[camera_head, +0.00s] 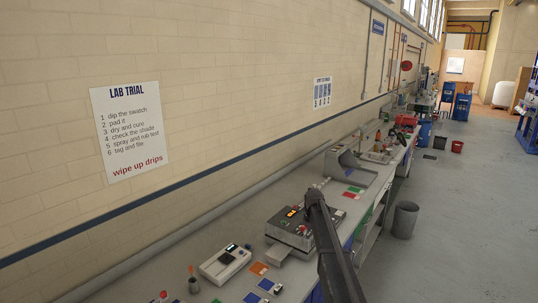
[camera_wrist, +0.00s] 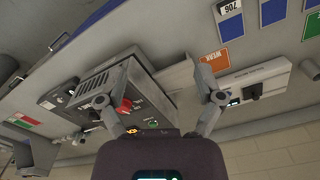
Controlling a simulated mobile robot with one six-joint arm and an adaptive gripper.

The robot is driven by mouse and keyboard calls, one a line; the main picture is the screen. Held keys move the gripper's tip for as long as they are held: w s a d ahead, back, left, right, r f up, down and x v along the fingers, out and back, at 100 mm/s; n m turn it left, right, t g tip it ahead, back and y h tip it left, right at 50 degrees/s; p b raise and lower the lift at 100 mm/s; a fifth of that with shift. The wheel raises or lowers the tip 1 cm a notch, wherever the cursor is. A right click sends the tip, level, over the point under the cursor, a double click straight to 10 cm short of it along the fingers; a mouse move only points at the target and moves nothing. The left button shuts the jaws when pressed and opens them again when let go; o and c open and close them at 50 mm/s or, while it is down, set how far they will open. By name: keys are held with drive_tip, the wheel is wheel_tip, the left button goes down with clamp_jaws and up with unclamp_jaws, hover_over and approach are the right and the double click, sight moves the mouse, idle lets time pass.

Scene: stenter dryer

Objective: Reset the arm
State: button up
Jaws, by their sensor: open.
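My arm (camera_head: 334,255) rises from the bottom of the head view, in front of the bench. My gripper (camera_wrist: 157,97) shows in the wrist view with its two fingers spread wide apart. It is open, with nothing between the fingertips. Beyond it is a grey machine with a red knob and lit buttons (camera_wrist: 85,85); the wrist picture is turned over. The same machine (camera_head: 290,228) stands on the bench in the head view, just left of my arm. The fingers are not clearly visible in the head view.
A white instrument (camera_head: 225,264) and coloured swatches (camera_head: 259,268) lie on the bench left of the machine. The wall with a lab trial poster (camera_head: 128,130) runs behind the bench.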

drive_tip(key=s+f+m+b, duration=0.2)
drive_tip(key=s+f+b, duration=0.1)
drive_tip(key=s, duration=1)
drive_tip(key=s+f+m+b, duration=0.1)
drive_tip(key=s+f+b, duration=0.3)
drive_tip(key=s, duration=1)
drive_tip(key=s+f+m+b, duration=0.2)
drive_tip(key=s+f+b, duration=0.2)
drive_tip(key=s, duration=1)
drive_tip(key=shift+f+m, duration=0.3)
drive_tip(key=shift+f, duration=0.05)
drive_tip(key=shift+a, duration=0.1)
